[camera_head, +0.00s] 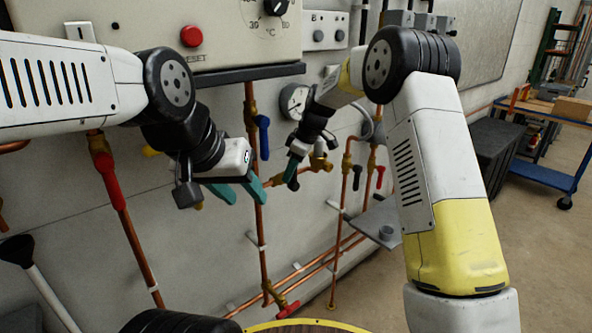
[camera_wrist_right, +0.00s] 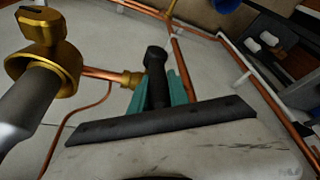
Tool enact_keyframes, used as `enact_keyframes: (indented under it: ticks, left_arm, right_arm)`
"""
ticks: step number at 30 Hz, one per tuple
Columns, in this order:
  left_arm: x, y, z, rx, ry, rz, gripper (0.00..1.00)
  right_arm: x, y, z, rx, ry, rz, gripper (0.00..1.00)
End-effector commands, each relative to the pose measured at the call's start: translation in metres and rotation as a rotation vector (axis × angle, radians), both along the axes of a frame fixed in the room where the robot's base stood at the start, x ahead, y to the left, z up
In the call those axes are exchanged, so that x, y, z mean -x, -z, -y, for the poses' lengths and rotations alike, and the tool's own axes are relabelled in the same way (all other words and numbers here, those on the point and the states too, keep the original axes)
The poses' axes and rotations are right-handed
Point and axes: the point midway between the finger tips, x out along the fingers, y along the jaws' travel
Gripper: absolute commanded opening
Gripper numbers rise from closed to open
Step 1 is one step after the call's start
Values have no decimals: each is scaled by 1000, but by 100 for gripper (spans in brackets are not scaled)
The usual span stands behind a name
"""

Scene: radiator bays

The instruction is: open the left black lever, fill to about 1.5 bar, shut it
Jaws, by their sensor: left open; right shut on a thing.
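The left black lever (camera_head: 293,183) hangs from a brass valve (camera_head: 318,162) on the copper pipework below the gauge. My right gripper (camera_head: 294,167) is shut on it. In the right wrist view the black lever (camera_wrist_right: 155,78) stands between the teal fingers (camera_wrist_right: 176,88), beside a brass fitting (camera_wrist_right: 132,79). The round pressure gauge (camera_head: 292,101) is partly hidden by my right wrist, and its needle is too small to read. My left gripper (camera_head: 240,190) is open and empty, to the left of the lever, in front of a vertical copper pipe.
Another black lever (camera_head: 356,178) and a red lever (camera_head: 380,177) hang further right. A blue lever (camera_head: 263,138) is above my left gripper. Red levers are at the left (camera_head: 109,180) and low down (camera_head: 288,310). The boiler box (camera_head: 225,30) overhangs above. A grey shelf (camera_head: 378,222) juts out at right.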

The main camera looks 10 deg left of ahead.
Motion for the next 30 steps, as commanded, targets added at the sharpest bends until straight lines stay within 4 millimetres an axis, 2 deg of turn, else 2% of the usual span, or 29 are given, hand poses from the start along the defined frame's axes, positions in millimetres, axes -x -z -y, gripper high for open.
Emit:
enact_keyframes:
  ticks: [12, 24, 25, 27, 30]
  left_arm:
    - [0, 0, 0, 0, 0, 0, 43]
    - [0, 0, 0, 0, 0, 0, 43]
    - [0, 0, 0, 0, 0, 0, 43]
    - [0, 0, 0, 0, 0, 0, 43]
    - [0, 0, 0, 0, 0, 0, 43]
  right_arm:
    - [12, 5, -11, 233, -3, 232, 0]
    - [11, 5, -11, 252, 0, 256, 0]
    - [11, 5, -11, 252, 0, 256, 28]
    - [11, 5, -11, 252, 0, 256, 41]
    - [11, 5, -11, 252, 0, 255, 43]
